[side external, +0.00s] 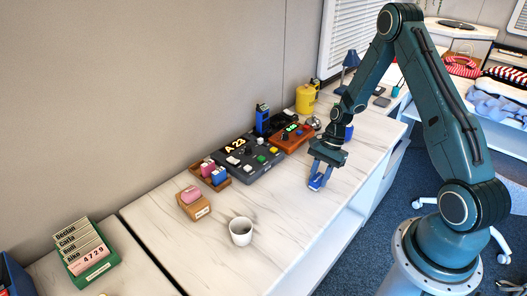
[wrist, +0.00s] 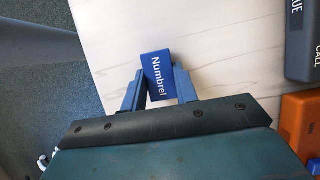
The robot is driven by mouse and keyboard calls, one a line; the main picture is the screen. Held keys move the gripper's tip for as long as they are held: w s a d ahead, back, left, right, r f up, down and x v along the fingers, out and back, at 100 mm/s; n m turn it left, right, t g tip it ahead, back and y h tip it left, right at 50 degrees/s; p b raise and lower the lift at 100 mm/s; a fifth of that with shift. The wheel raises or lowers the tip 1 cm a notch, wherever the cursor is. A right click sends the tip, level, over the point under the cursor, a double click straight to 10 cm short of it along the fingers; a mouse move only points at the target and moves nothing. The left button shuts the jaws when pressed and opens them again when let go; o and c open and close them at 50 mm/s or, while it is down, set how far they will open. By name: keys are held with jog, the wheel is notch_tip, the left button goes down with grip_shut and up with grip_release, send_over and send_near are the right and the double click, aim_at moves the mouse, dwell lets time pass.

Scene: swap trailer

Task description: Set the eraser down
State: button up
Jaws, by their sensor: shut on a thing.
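The eraser (wrist: 157,74) is a blue block with white lettering "Numbrel" in the wrist view. My gripper (wrist: 160,85) is shut on it, one finger on each side. In the side view my gripper (side external: 318,178) points down over the right part of the marble counter (side external: 285,215), near its front edge. The eraser shows there as a small blue piece (side external: 316,183) between the fingertips. I cannot tell whether its underside touches the counter.
Left of my gripper stand a dark button console (side external: 250,160), an orange box (side external: 292,137), a wooden tray (side external: 222,183) with pink and blue blocks, a wooden holder (side external: 196,208) with a pink block, and a white cup (side external: 240,232). The counter around the gripper is clear.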

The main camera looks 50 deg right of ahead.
jog(key=shift+f, duration=0.2)
jog(key=o, duration=1)
jog(key=shift+c, duration=0.2)
jog(key=shift+r, duration=0.1)
jog(key=v, duration=1.2)
jog(key=shift+a, duration=0.1)
jog(key=shift+r, duration=0.1)
